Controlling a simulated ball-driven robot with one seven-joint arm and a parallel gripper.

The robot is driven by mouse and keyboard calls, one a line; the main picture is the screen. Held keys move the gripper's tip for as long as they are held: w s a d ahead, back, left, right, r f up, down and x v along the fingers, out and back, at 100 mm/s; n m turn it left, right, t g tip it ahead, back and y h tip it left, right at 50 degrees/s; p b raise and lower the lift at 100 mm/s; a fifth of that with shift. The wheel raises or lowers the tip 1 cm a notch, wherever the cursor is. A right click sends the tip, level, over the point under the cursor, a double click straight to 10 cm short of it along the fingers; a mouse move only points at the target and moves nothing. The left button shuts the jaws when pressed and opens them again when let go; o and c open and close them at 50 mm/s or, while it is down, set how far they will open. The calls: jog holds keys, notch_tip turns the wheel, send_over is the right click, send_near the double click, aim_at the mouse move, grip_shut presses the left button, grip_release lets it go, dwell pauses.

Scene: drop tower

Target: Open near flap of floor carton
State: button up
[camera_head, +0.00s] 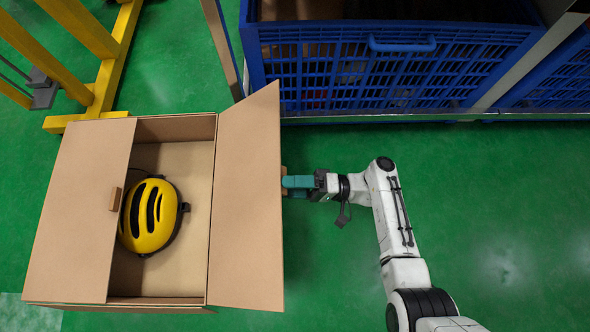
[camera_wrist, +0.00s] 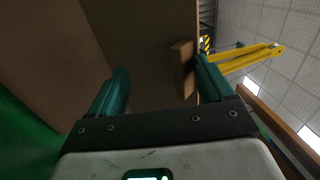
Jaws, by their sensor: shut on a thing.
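The open-topped brown floor carton (camera_head: 160,303) stands at left in the head view. Its near flap (camera_head: 245,205), on the right, is swung up and outward, clear of the opening. My gripper (camera_head: 298,183) is at this flap's outer side, with teal fingers at a small tab (camera_head: 284,181). In the wrist view the tab (camera_wrist: 183,68) is beside the right finger of my gripper (camera_wrist: 160,88), and the brown flap (camera_wrist: 140,40) fills the middle. The grip contact is partly hidden. The far flap (camera_head: 80,210) covers the carton's left part and bears a tab (camera_head: 115,198).
A yellow helmet (camera_head: 150,216) lies in the carton, partly under the far flap. Blue crates (camera_head: 395,70) stand behind my gripper at the top right. A yellow frame (camera_head: 112,70) stands behind the carton. The green floor at right is clear.

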jog(key=shift+o, duration=0.3)
jog(key=shift+s+a+f, duration=0.15)
jog(key=shift+a+f, duration=0.15)
jog(key=shift+d, duration=0.1)
jog(key=shift+d, duration=0.3)
jog(key=shift+c, duration=0.8)
jog(key=d, duration=0.3)
jog(key=d+f, duration=0.1)
jog(key=d, duration=0.6)
jog(key=shift+d+f+b, duration=0.15)
jog(key=shift+b, duration=0.2)
jog(key=c, duration=0.5)
